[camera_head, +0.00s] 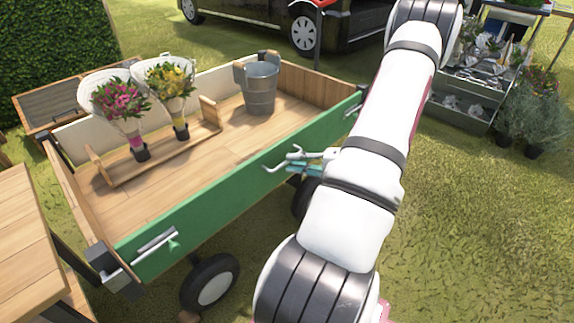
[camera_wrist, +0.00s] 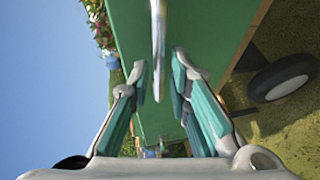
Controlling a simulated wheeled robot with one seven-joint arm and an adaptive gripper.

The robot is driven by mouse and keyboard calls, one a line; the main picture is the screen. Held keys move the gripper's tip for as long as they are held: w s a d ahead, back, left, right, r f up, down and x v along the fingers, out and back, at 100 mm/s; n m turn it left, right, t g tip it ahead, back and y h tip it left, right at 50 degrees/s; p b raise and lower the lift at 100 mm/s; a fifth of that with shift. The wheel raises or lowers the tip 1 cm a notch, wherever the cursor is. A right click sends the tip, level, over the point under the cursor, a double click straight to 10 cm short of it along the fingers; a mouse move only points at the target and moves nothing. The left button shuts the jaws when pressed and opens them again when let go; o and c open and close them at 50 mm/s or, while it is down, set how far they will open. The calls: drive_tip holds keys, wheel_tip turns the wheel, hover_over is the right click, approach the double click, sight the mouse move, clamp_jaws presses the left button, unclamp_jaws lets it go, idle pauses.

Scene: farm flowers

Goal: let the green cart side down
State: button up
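The green cart side (camera_head: 235,180) stands upright along the near edge of the wooden cart. A pale metal handle (camera_head: 155,240) is at its left end, and another (camera_head: 352,108) is at its right end. My gripper (camera_head: 276,162) is open and empty, just outside the green side, right of its middle, with fingers pointing left. In the wrist view the open fingers (camera_wrist: 159,68) have the green side (camera_wrist: 205,30) ahead of them. A pale bar (camera_wrist: 158,50) shows in the gap between the fingers; I cannot tell whether it is between them or beyond.
The cart holds a wooden rack (camera_head: 160,155) with two bouquets (camera_head: 122,105) (camera_head: 168,85) and a metal bucket (camera_head: 261,88). A wooden table (camera_head: 25,235) is near the left end. Cart wheels (camera_head: 212,285) stand below the side. Grass (camera_head: 460,230) at right is clear.

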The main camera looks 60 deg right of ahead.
drive_tip(key=shift+b+x, duration=0.3)
drive_tip(key=shift+x, duration=1.15)
clamp_jaws()
